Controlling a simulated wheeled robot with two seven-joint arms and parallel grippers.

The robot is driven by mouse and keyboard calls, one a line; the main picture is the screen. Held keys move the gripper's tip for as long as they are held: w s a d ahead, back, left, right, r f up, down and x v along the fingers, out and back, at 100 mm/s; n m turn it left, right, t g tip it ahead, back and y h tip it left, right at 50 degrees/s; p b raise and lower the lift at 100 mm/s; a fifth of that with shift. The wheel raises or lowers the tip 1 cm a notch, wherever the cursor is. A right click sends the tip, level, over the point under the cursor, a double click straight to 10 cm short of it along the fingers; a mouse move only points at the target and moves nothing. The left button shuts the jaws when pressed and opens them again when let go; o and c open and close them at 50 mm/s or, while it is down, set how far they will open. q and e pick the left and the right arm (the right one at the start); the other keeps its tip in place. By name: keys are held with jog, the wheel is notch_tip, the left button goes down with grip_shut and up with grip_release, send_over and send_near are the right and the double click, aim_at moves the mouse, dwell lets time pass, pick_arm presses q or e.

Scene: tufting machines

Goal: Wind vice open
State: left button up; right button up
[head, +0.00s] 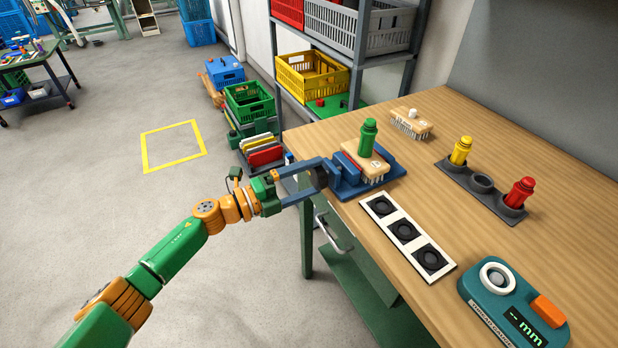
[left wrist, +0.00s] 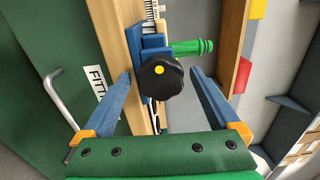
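The blue vice (head: 345,184) sits at the left edge of the wooden table. Its black round knob (left wrist: 158,78) with a yellow dot faces the camera in the left wrist view. A wooden brush block (head: 368,166) with pale bristles is in the vice, and a green peg-like tool (head: 367,138) stands upright on it. My left gripper (head: 317,178) reaches the knob from the left. Its two blue fingers are open, one on each side of the knob; in the left wrist view gaps show between fingers and knob. My right gripper is not in view.
A white-framed strip with black round pads (head: 404,230) lies in front of the vice. A teal gauge (head: 512,305) is at the near right. A grey holder (head: 483,184) carries a yellow and a red tool. Another brush (head: 411,122) lies behind. Shelves with crates (head: 312,72) stand beyond the table.

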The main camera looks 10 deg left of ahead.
pick_arm(q)
jog(key=v, duration=0.7)
jog(key=shift+b, duration=0.45)
